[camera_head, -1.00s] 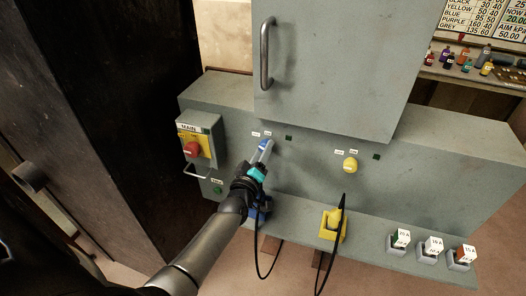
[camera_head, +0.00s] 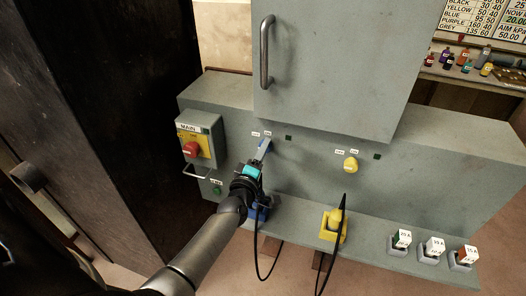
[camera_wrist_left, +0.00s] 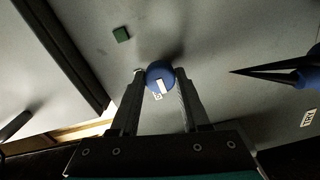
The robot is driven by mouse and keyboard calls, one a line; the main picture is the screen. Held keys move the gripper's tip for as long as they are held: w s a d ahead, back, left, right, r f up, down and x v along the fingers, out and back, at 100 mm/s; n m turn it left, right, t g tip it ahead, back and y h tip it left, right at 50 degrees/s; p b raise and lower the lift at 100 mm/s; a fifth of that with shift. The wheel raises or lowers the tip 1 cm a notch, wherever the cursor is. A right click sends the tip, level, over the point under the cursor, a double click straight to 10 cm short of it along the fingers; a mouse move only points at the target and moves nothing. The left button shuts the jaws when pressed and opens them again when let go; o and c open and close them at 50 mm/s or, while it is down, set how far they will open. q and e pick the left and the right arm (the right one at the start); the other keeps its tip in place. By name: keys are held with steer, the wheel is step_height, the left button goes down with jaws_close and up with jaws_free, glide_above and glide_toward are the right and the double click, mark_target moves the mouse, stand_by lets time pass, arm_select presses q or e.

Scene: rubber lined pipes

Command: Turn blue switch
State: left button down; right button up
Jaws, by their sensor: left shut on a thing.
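The blue switch (camera_wrist_left: 160,75) is a round knob with a white mark on the grey panel. In the left wrist view it sits between the two fingertips. My left gripper (camera_head: 264,148) is shut on it, with one finger on each side. In the head view the fingers hide most of the blue switch (camera_head: 268,146). Two small white labels (camera_head: 261,134) sit just above it. My right gripper is not in view.
A yellow knob (camera_head: 351,165) is to the right on the same panel. A red main switch (camera_head: 191,149) is at the left. A yellow plug (camera_head: 334,224) with a black cable and a blue plug (camera_head: 258,212) are below. A cabinet door with a handle (camera_head: 266,52) hangs above.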

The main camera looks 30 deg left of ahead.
arm_select(q)
steer(key=shift+c, duration=1.9)
jaws_free()
steer(key=p+v, duration=0.1)
steer(key=v, duration=1.4)
steer(key=shift+s+p, duration=0.2)
steer(key=shift+p, duration=0.2)
steer(key=shift+f, duration=0.1)
